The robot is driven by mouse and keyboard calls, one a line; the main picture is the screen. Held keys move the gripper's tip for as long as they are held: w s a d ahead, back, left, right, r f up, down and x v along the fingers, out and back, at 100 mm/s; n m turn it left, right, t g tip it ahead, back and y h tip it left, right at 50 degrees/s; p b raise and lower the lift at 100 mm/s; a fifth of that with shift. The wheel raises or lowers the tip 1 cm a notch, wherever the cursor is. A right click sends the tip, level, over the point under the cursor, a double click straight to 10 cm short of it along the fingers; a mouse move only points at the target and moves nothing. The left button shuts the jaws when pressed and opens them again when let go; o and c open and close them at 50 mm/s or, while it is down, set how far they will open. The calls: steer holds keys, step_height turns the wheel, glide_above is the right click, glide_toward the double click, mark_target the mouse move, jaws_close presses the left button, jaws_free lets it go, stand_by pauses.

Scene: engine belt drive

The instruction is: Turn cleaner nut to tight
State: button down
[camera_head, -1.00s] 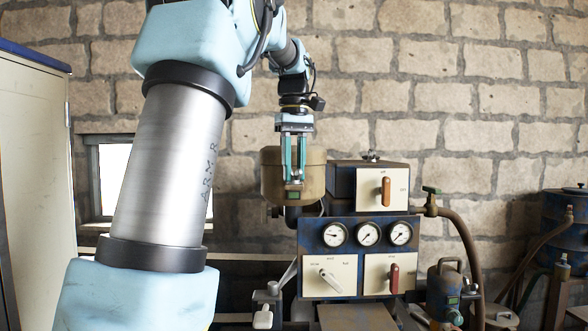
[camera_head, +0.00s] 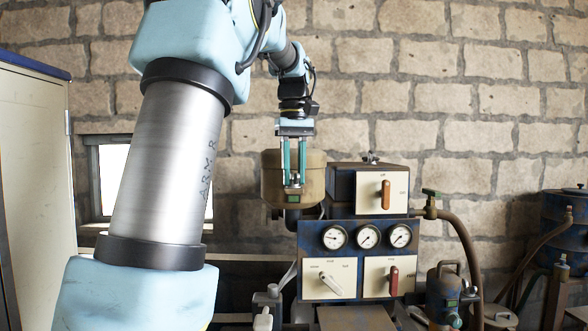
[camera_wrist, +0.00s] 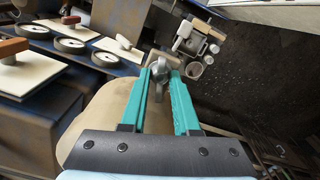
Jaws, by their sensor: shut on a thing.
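The cleaner is a tan canister (camera_head: 316,175) left of the gauge panel in the head view; its tan body (camera_wrist: 98,125) also fills the lower left of the wrist view. A grey metal wing nut (camera_wrist: 160,72) shows between my teal fingertips in the wrist view. My gripper (camera_head: 294,186) points down in front of the canister in the head view and is shut on the nut. In the head view the fingers hide the nut, and its turn angle cannot be read there.
Right of the canister is a blue panel with several gauges (camera_head: 368,236) and switch plates with a white lever and red handles (camera_head: 394,280). A cream cabinet (camera_head: 35,170) is at far left.

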mark_target(294, 179)
steer(key=shift+m+p, duration=0.85)
steer(key=shift+m, duration=1.05)
steer(key=c, duration=0.7)
jaws_free()
steer(key=shift+o, duration=0.2)
step_height(294, 179, up, 11)
steer(key=shift+f, duration=0.1)
